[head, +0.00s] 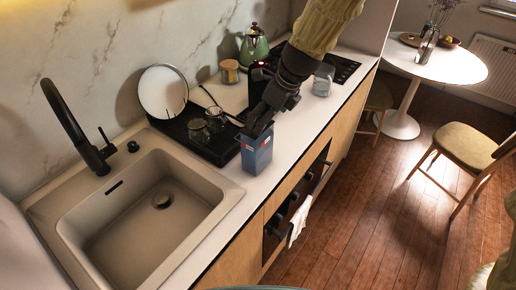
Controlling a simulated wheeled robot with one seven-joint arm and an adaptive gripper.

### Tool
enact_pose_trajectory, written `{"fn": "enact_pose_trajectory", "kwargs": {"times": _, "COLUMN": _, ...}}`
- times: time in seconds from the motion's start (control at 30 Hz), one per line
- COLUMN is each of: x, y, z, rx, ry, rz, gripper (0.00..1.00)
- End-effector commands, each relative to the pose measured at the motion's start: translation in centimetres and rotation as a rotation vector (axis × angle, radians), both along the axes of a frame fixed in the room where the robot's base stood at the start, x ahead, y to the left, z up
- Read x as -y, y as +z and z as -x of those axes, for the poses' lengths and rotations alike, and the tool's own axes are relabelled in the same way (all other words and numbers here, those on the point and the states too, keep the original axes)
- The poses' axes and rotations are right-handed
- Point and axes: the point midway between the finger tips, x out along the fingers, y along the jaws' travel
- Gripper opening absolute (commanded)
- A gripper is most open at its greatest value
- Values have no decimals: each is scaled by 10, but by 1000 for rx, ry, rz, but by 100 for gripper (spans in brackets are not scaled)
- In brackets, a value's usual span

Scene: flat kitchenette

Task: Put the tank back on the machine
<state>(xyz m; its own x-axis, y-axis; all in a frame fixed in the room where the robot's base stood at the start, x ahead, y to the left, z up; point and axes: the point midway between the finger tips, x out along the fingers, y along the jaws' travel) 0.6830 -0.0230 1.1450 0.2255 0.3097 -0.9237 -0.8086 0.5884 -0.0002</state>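A blue box-shaped container (256,158) with a small red mark stands upright near the counter's front edge, right of the sink; it may be the tank. My gripper (258,128) points down at its top. The dark fingers overlap the container's upper rim; whether they grip it I cannot tell. A dark object with a small red spot (261,73) shows behind my arm, mostly hidden; it may be the machine.
A black drying tray (222,153) with glasses and a white plate (163,91) lies left of the container. The sink (140,215) is at the front left. A green kettle (253,45), a lidded jar (229,71) and a glass jar (323,80) stand farther back.

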Motion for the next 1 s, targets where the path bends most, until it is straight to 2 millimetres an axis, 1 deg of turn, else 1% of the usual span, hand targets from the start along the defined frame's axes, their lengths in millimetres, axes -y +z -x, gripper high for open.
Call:
{"fn": "enact_pose_trajectory", "kwargs": {"times": 0.17, "x": -5, "y": -8, "z": -2, "rx": -3, "ry": 1, "rz": -1, "gripper": 100}}
{"fn": "enact_pose_trajectory", "kwargs": {"times": 0.37, "x": -15, "y": -23, "z": -7, "rx": -3, "ry": 0, "rz": -1, "gripper": 100}}
{"fn": "enact_pose_trajectory", "kwargs": {"times": 0.5, "x": -19, "y": -35, "z": -10, "rx": -3, "ry": 0, "rz": -2, "gripper": 100}}
{"fn": "enact_pose_trajectory", "kwargs": {"times": 0.6, "x": -21, "y": -41, "z": -11, "rx": -1, "ry": 0, "rz": -2, "gripper": 100}}
{"fn": "enact_pose_trajectory", "kwargs": {"times": 0.73, "x": -22, "y": -44, "z": -12, "rx": 0, "ry": 0, "rz": -2, "gripper": 100}}
{"fn": "enact_pose_trajectory", "kwargs": {"times": 0.97, "x": -22, "y": -45, "z": -12, "rx": 1, "ry": 0, "rz": -1, "gripper": 100}}
{"fn": "enact_pose_trajectory", "kwargs": {"times": 1.0, "x": -22, "y": -45, "z": -12, "rx": 1, "ry": 0, "rz": -1, "gripper": 93}}
